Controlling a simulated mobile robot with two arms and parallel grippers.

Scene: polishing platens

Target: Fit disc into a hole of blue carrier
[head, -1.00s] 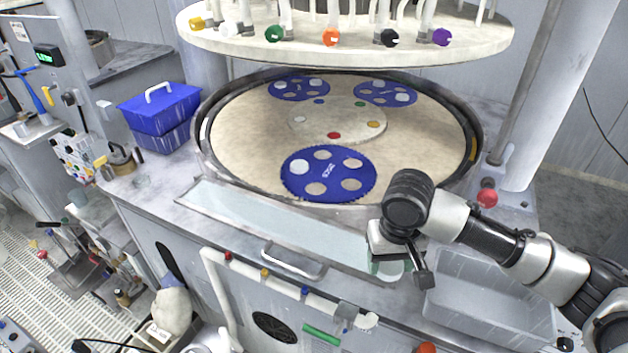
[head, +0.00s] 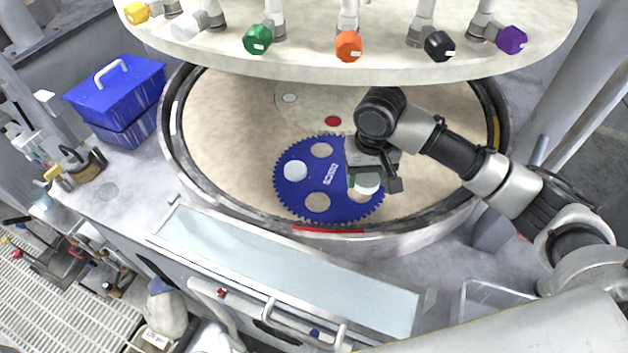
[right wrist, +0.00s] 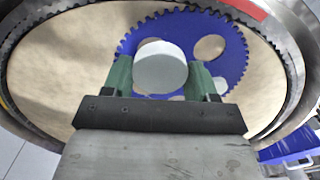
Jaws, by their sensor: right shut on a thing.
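The blue carrier (head: 301,199) is a toothed plate lying on the beige platen. A white disc (head: 295,171) sits in its left hole, and the upper hole (head: 321,150) and lower hole (head: 317,202) show beige. My right gripper (head: 366,184) is shut on another white disc (head: 369,188), over the carrier's right side. In the right wrist view the held disc (right wrist: 160,68) lies between the green fingertips, above the carrier (right wrist: 225,68). It partly covers what is below, so I cannot tell its exact alignment or height. My left gripper is out of view.
The platen (head: 225,150) has a raised metal rim around it. A round upper plate (head: 340,62) with coloured knobs hangs over its back part. A blue lidded box (head: 118,92) stands at the left. A shallow water-filled trough (head: 290,265) lies in front.

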